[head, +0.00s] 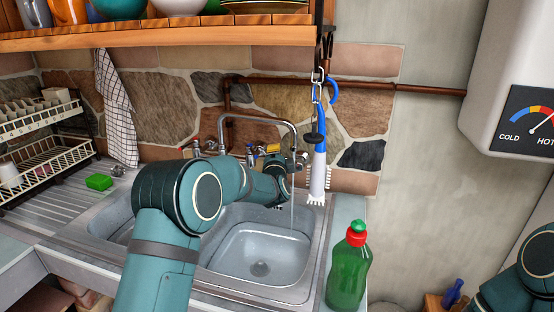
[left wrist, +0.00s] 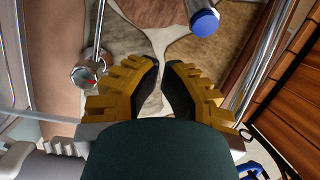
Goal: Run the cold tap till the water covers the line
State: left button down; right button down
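The sink basin (head: 228,240) has its drain visible at the bottom. A thin stream of water (head: 292,198) falls into it from below the curved spout (head: 262,118). I cannot make out a line or the water level. My left gripper (head: 273,149) is at the taps behind the basin, partly hidden by my arm. In the left wrist view its yellow fingers (left wrist: 162,72) stand apart with nothing between them. A blue-capped tap (left wrist: 203,22) is beyond and right of the fingertips, apart from them. A red-marked tap (left wrist: 90,76) is at left. My right gripper is out of view.
A green bottle (head: 349,268) stands right of the basin. A blue-and-white brush (head: 318,170) hangs beside the taps. A green sponge (head: 99,182) and dish rack (head: 45,150) are left. A wooden shelf (head: 150,38) overhangs the taps; a water heater (head: 510,60) is right.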

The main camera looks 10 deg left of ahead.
aim_at(253, 153)
pick_arm(q)
jog(key=a, duration=0.1)
jog(key=s+a, duration=0.2)
jog(key=shift+f, duration=0.3)
jog(key=shift+s+a+b, duration=0.25)
jog(key=shift+a+b, duration=0.1)
jog(key=shift+b, duration=0.05)
jog(key=shift+s+a+b, duration=0.25)
jog(key=shift+s+a, duration=0.1)
jog(key=shift+a, duration=0.35)
jog(key=shift+s+a+b, duration=0.3)
jog(key=shift+s+a, duration=0.1)
jog(key=shift+a, duration=0.25)
jog(key=shift+s+a+b, duration=0.25)
jog(key=shift+s+a, duration=0.1)
jog(key=shift+a, duration=0.45)
